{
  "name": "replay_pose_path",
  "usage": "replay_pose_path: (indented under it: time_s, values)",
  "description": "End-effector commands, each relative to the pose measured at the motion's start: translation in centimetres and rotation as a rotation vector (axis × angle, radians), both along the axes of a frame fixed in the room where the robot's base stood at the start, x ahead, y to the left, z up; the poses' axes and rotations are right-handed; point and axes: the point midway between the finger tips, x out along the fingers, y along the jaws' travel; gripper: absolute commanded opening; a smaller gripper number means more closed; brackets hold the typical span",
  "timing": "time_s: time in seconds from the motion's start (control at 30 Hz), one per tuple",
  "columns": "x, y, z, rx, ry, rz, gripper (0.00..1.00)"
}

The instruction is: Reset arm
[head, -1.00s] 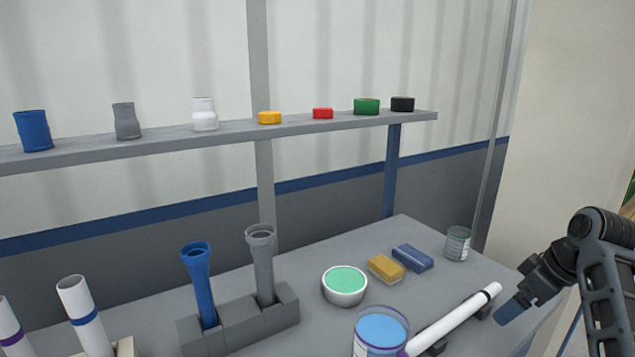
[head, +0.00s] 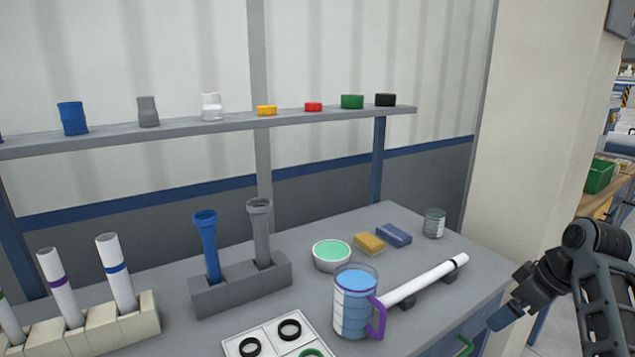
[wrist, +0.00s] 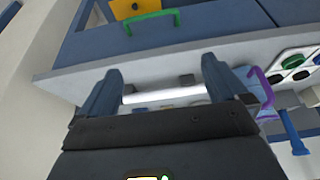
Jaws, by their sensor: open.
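My gripper (head: 503,314) is at the right of the head view, off the right front edge of the grey table (head: 200,338), with empty space around it. In the wrist view my gripper (wrist: 160,88) shows two blue fingers spread wide with nothing held between them. A white pipe with a black band (head: 425,282) lies on dark supports on the table, to the left of the gripper and apart from it. The same white pipe (wrist: 160,96) shows beyond the fingers in the wrist view.
A measuring jug (head: 352,305) with blue liquid, a bowl (head: 331,255), sponges (head: 393,235) and a can (head: 434,223) stand on the table. Blue and grey pipes stand in a grey rack (head: 240,285). White pipes stand in a cream rack (head: 100,330). A shelf (head: 190,132) holds fittings.

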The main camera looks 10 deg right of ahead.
Motion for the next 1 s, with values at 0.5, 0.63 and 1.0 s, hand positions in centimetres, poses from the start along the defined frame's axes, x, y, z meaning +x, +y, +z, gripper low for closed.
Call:
replay_pose_path:
  time_s: [0.5,0.63,1.0]
  values:
    - [-2.2,5.6,-7.3,-0.01,-0.085,-0.093,0.99]
    - [-4.0,8.4,-10.3,-0.015,-0.128,-0.135,0.99]
    - [-13.3,16.8,-15.9,-0.027,-0.311,-0.27,0.99]
